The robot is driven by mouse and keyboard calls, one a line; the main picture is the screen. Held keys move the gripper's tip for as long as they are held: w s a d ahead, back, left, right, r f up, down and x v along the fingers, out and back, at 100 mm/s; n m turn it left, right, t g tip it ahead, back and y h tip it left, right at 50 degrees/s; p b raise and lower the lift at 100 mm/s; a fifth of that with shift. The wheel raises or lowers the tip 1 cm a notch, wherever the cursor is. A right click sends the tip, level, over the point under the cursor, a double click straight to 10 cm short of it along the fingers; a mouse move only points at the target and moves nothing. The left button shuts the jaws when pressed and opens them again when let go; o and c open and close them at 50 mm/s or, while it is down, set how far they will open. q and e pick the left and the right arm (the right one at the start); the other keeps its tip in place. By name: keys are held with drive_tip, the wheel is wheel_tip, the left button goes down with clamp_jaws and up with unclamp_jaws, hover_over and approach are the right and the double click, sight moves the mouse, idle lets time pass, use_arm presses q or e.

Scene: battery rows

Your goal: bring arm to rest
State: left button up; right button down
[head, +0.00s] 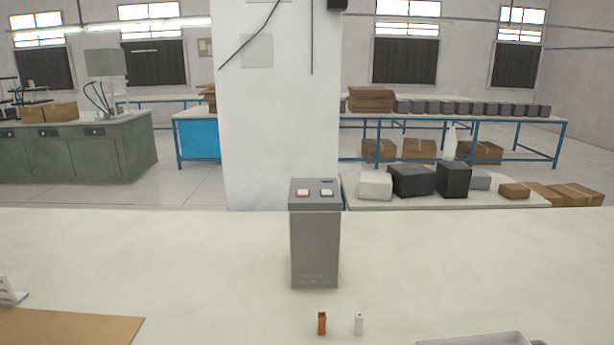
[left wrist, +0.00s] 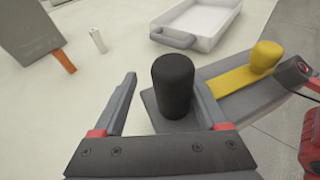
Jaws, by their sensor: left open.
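My left gripper (left wrist: 162,108) shows in the left wrist view, with its two fingers apart. A black upright cylinder (left wrist: 174,75) shows in the gap between the fingers, on a grey base; I cannot tell whether it is between them or beyond them. No contact with the fingers is clear. An orange battery (head: 322,324) and a white battery (head: 359,324) stand on the table (head: 180,250) in front of a grey box (head: 315,245). Both also show in the left wrist view, orange (left wrist: 64,61) and white (left wrist: 97,40). Neither gripper shows in the head view.
A white tray (head: 475,339) with a handle lies right of the batteries. A brown board (head: 70,326) lies at the table's left front. The table's middle left is clear.

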use_arm(q)
drive_tip(key=shift+a+r, duration=0.4)
drive_tip(key=shift+a, duration=0.2)
drive_tip(key=shift+w+a+r+t, duration=0.15)
drive_tip(key=shift+r+t, duration=0.15)
drive_tip(key=shift+r, duration=0.2)
